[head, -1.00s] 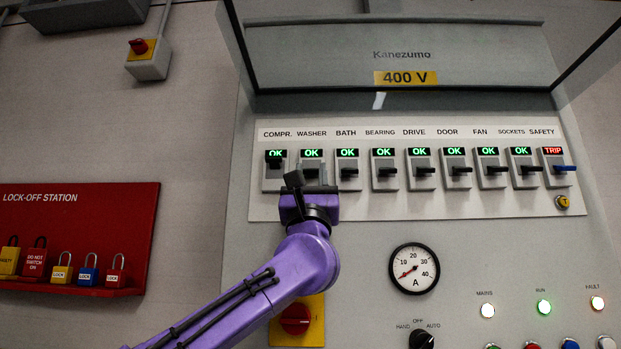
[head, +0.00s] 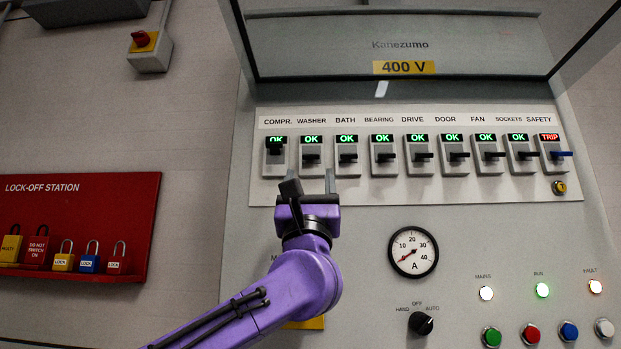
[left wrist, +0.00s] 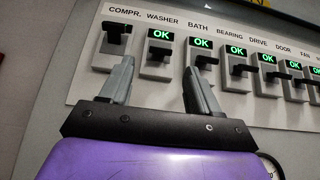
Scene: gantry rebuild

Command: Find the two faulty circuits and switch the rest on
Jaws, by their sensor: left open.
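A row of breakers runs across the grey panel (head: 470,190). The COMPR. breaker (head: 276,165) has its black lever up, partly over its green OK window. WASHER (head: 311,165), BATH (head: 347,166), BEARING (head: 383,168), DRIVE (head: 419,167), DOOR (head: 455,166), FAN (head: 489,166) and SOCKETS (head: 522,165) show green OK with levers lower. SAFETY (head: 552,165) shows red TRIP and has a blue lever. My left gripper (head: 310,184) is open and empty, just below COMPR. and WASHER; its fingers also show in the left wrist view (left wrist: 158,70). My right gripper is out of view.
An ammeter (head: 413,252) reads near zero. Below are a HAND/OFF/AUTO knob (head: 421,323), lit lamps (head: 542,290) and push buttons (head: 530,334). A raised cover (head: 400,45) hangs above the breakers. A red lock-off station (head: 80,225) with padlocks is at left.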

